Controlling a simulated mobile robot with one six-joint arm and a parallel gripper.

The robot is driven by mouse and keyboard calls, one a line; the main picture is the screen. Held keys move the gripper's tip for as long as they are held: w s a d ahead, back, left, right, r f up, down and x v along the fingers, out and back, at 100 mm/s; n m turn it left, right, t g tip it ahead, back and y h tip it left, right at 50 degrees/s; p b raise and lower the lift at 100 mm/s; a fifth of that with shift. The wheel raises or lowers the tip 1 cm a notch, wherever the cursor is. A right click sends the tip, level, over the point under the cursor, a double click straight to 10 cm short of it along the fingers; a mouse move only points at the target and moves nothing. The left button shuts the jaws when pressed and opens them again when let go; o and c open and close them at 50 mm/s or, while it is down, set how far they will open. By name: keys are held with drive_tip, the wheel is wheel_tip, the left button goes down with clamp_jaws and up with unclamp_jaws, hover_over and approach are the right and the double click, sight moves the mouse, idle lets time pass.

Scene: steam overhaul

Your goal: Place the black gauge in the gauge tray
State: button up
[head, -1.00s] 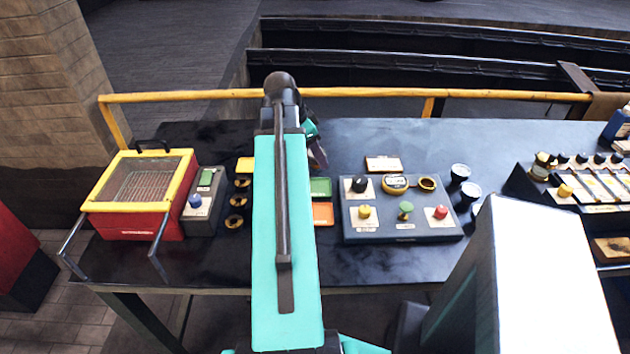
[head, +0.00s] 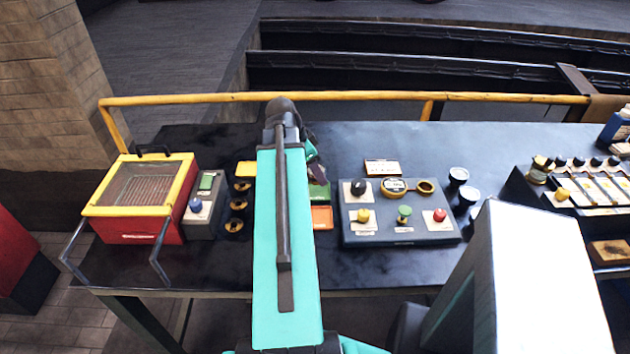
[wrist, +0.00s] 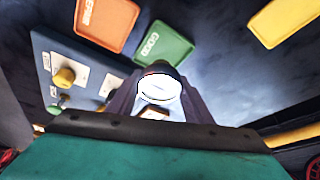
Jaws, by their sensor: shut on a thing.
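My gripper (wrist: 158,100) is shut on a round gauge (wrist: 160,87) with a white face and dark rim, seen in the wrist view. In the head view my gripper (head: 317,172) hangs over the far part of the green plate (head: 319,192), mostly behind my arm; the held gauge is hidden there. Two similar dark, pale-faced gauges (head: 459,175) (head: 469,193) stand right of the control panel. A column of three dark round pieces with brass centres (head: 239,206) stands left of my arm. I cannot tell which thing is the gauge tray.
An orange plate (head: 321,217) and a yellow plate (head: 246,168) lie flat near my arm. The knobbed control panel (head: 400,238) is close on the right. A red and yellow box (head: 138,238) stands left, a sloped rack (head: 535,200) far right.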

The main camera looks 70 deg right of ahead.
sight(315, 181)
drive_tip(key=shift+f+p, duration=0.45)
drive_tip(key=shift+f, duration=1.55)
drive_tip(key=shift+f, duration=0.15)
drive_tip(key=o, duration=1.3)
drive_tip(key=shift+r, duration=0.3)
drive_tip(key=b+v, duration=0.2)
drive_tip(key=v, duration=0.9)
drive_tip(key=shift+w+r, duration=0.1)
drive_tip(key=shift+r, duration=0.3)
